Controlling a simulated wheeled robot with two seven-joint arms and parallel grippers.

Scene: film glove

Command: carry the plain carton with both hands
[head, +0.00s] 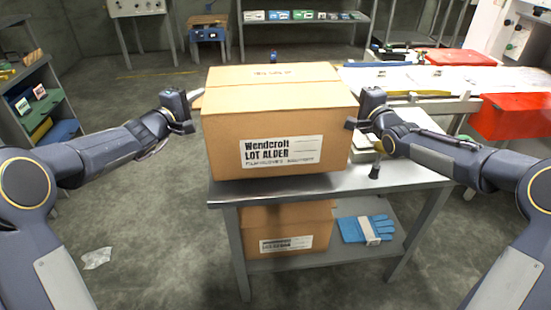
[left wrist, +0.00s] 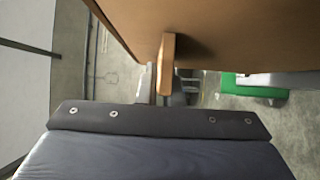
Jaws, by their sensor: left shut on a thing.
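The plain brown carton (head: 262,116), with a white label reading "LOT ALDER", is upright at the table's (head: 300,187) left end in the head view. I cannot tell whether its base touches the tabletop. My left gripper (head: 190,112) is at its left side, shut on a brown tab (left wrist: 167,62) that sticks out from the carton (left wrist: 120,20) in the left wrist view. My right gripper (head: 356,119) is at the carton's right side; its fingertips are partly hidden, and its grip is unclear.
A second labelled carton (head: 290,228) and blue gloves (head: 362,229) lie on the table's lower shelf. A red bin (head: 508,117) and a white-topped bench stand at the right. Shelves (head: 40,105) stand at the left. The floor (head: 150,220) at left is mostly clear, with a crumpled scrap (head: 97,258).

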